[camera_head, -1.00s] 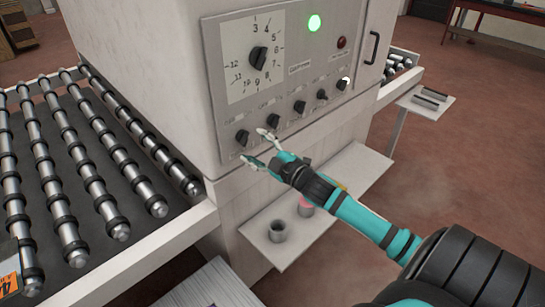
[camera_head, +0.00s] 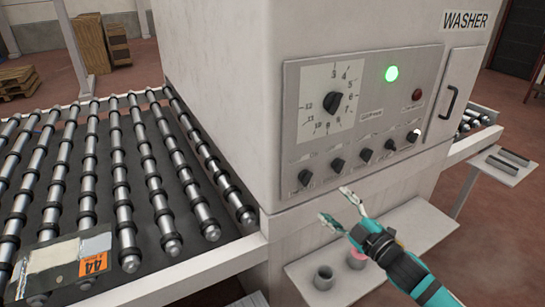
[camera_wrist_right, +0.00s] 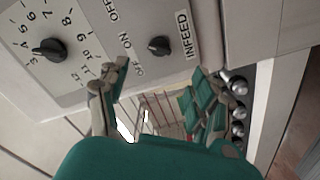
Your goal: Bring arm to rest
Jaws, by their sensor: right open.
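My right gripper (camera_head: 337,208) is open and empty in the head view, in front of the washer machine's control panel (camera_head: 314,158) and below its row of small black knobs. In the right wrist view its two spread fingers (camera_wrist_right: 165,100) show, with a black knob marked INFEED (camera_wrist_right: 159,46) and the large dial knob (camera_wrist_right: 48,50) beyond them. No contact with the panel is visible. My left gripper is not in view.
A roller conveyor (camera_head: 118,200) lies left of the machine, with a piece labelled 44 (camera_head: 62,262) on it. A low shelf (camera_head: 398,228) below the panel holds a grey cup (camera_head: 324,278) and a pink item (camera_head: 357,259). A side shelf (camera_head: 500,168) stands at the right.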

